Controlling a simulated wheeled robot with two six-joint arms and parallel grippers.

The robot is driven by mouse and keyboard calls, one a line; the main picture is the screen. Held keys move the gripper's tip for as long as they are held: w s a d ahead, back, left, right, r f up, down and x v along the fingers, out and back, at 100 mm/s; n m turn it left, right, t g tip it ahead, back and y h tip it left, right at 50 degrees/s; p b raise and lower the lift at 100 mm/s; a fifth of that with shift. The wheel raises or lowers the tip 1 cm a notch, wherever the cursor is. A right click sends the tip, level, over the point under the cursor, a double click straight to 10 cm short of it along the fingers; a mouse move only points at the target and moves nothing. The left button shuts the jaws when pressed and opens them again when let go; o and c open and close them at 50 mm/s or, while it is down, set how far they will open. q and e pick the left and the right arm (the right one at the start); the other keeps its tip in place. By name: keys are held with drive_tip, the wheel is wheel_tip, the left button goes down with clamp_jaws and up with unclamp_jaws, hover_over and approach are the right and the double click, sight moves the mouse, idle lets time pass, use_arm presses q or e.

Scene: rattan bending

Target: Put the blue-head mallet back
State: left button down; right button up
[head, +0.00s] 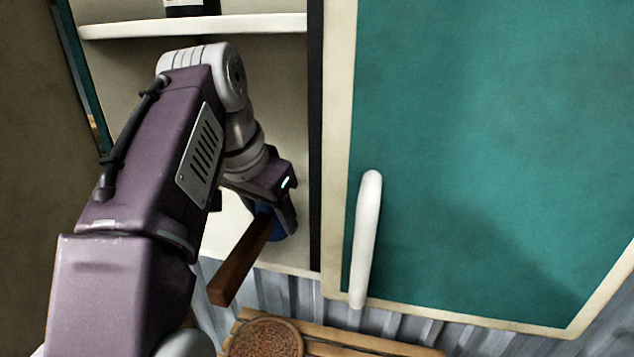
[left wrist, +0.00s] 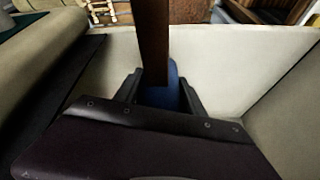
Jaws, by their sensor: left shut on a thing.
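The blue-head mallet has a brown wooden handle (head: 241,262) and a blue head (head: 278,231). My left gripper (head: 284,222) is shut on the blue head, inside the open cabinet compartment above its lower shelf board (head: 228,238). The handle sticks out of the cabinet, toward the lower left in the head view. In the left wrist view, the blue head (left wrist: 168,88) sits between the fingers of my left gripper (left wrist: 160,95), and the handle (left wrist: 153,40) runs up the picture. Whether the mallet touches the board cannot be told. My right gripper is not in view.
An upper shelf (head: 240,24) holds a dark bottle (head: 190,8). A teal door (head: 480,130) with a white handle (head: 366,240) stands right of the compartment, past a dark upright edge (head: 315,140). A wooden slatted piece with a round woven item (head: 266,338) is below.

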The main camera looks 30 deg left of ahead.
use_arm(q)
drive_tip(key=w+p, duration=0.1)
drive_tip(key=w, duration=0.7)
drive_tip(key=w+a+p, duration=0.1)
drive_tip(key=w, duration=0.3)
drive_tip(key=shift+w+p, duration=0.2)
drive_tip(key=shift+p, duration=0.15)
drive_tip(key=shift+w+a+f, duration=0.1)
drive_tip(key=shift+w, duration=0.4)
drive_tip(key=w+p, duration=0.2)
drive_tip(key=w, duration=0.1)
drive_tip(key=shift+w+a+r, duration=0.15)
drive_tip(key=shift+w+r, duration=0.05)
drive_tip(key=shift+b+x, duration=0.75)
drive_tip(key=shift+x, duration=0.15)
drive_tip(key=shift+s+f, duration=0.1)
drive_tip(key=shift+f, duration=0.15)
drive_tip(key=shift+s+r, duration=0.1)
